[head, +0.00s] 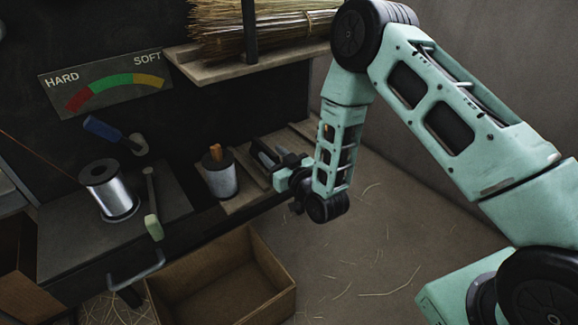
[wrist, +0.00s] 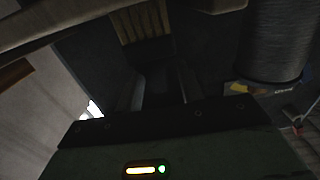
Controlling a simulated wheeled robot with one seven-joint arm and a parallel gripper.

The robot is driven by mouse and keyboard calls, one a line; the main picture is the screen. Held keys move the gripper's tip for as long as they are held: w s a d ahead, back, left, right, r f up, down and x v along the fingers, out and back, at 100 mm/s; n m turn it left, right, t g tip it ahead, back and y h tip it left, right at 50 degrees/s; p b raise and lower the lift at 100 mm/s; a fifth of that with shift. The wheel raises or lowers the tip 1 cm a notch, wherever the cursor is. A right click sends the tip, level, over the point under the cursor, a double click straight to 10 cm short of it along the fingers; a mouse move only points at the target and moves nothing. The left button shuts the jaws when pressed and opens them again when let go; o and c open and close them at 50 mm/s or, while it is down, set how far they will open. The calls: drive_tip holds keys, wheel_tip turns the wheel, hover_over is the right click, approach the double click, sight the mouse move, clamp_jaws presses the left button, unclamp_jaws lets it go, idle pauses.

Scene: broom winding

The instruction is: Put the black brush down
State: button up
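My gripper (head: 268,156) is low over the narrow wooden shelf, just right of the metal cup, in the head view. In the wrist view its two fingers (wrist: 162,92) stand either side of a dark shape. The black brush (wrist: 150,52) lies straight ahead of the fingers there, a dark block with pale tan bristles at its far end. The picture is too dark to tell whether the fingers press on it or stand apart from it. In the head view the brush cannot be told from the dark gripper parts.
A wooden shelf (head: 215,73) with straw is above. An open box (head: 166,300) is below; a wire spool (head: 110,190) stands left.

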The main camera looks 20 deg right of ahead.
drive_tip(key=v, duration=0.6)
drive_tip(key=shift+s, duration=0.25)
drive_tip(key=s+a+r+n+g, duration=0.2)
drive_tip(key=s+a+r+g, duration=0.4)
drive_tip(key=a+g, duration=0.3)
drive_tip(key=s+d+r+g+h, duration=0.1)
drive_tip(key=s+r+g, duration=0.1)
drive_tip(key=s, duration=0.6)
drive_tip(key=s+d+r+n+g+h, duration=0.1)
drive_tip(key=s+d+r+g+h, duration=0.1)
drive_tip(key=s, duration=0.6)
drive_tip(key=s+d+r+n+g+h, duration=0.1)
drive_tip(key=s+r+g, duration=0.3)
drive_tip(key=s, duration=0.4)
drive_tip(key=shift+s+d+r+h, duration=0.2)
drive_tip(key=shift+d+r+h, duration=0.3)
drive_tip(key=shift+d+r, duration=0.2)
drive_tip(key=shift+r+p, duration=0.15)
drive_tip(key=shift+p, duration=0.2)
